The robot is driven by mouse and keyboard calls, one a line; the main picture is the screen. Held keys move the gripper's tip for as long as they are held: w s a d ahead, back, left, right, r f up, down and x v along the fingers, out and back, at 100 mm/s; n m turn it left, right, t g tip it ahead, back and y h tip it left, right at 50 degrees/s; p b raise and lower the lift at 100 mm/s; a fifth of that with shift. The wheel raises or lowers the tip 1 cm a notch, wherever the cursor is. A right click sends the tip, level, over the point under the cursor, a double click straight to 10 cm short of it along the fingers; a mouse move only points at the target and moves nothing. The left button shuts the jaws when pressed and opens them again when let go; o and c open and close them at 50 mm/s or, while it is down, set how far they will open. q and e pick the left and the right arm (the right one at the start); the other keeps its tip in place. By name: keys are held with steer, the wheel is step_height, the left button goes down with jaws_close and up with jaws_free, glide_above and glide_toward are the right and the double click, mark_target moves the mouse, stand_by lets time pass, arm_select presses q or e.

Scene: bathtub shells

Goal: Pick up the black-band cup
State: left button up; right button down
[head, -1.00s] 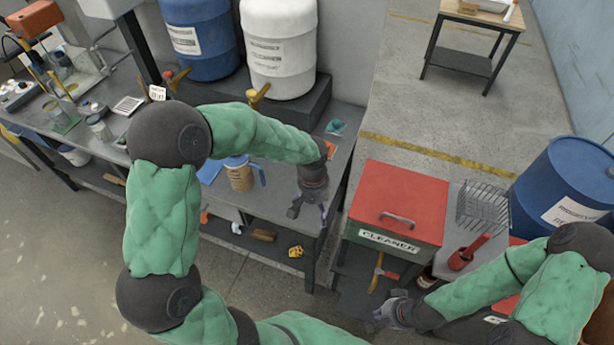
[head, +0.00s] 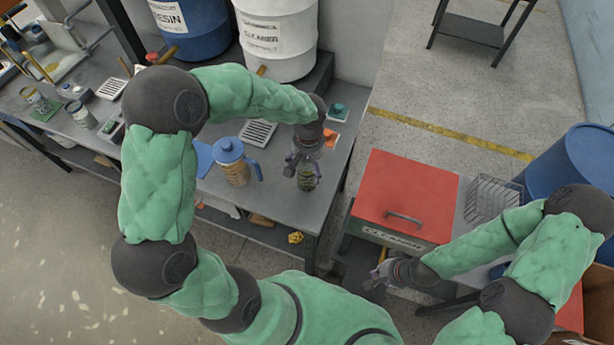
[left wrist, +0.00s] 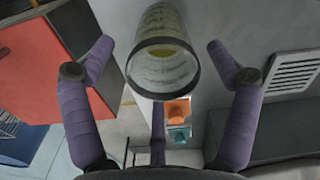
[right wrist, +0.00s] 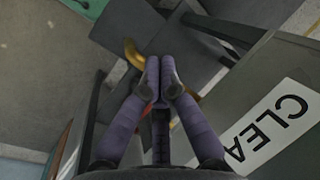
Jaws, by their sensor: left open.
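The black-band cup (left wrist: 163,55) is a clear glass cup with a dark band at its rim and something yellowish inside. In the left wrist view it is between the two spread fingers of my left gripper (left wrist: 160,62), with a gap on each side. In the head view the cup (head: 306,181) stands near the front right of the grey bench, partly hidden by my left gripper (head: 303,164), which is open just above and around it. My right gripper (right wrist: 162,78) has its fingertips together and looks empty; in the head view it is low, in front of the red-lidded box.
A blue-lidded jug (head: 235,165) stands close left of the cup. A vent tray (head: 258,133), an orange piece (head: 330,139) and a teal piece (head: 339,111) lie behind. Other cups (head: 83,115) stand far left. The red-lidded cleaner box (head: 405,195) is to the right.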

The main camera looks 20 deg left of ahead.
arm_select(q)
steer(key=f, duration=0.2)
steer(key=f+b, duration=0.1)
steer(key=f, duration=0.2)
steer(key=shift+a+f, duration=0.2)
steer(key=shift+f, duration=0.1)
steer(key=c, duration=1.3)
steer(key=shift+o, duration=0.2)
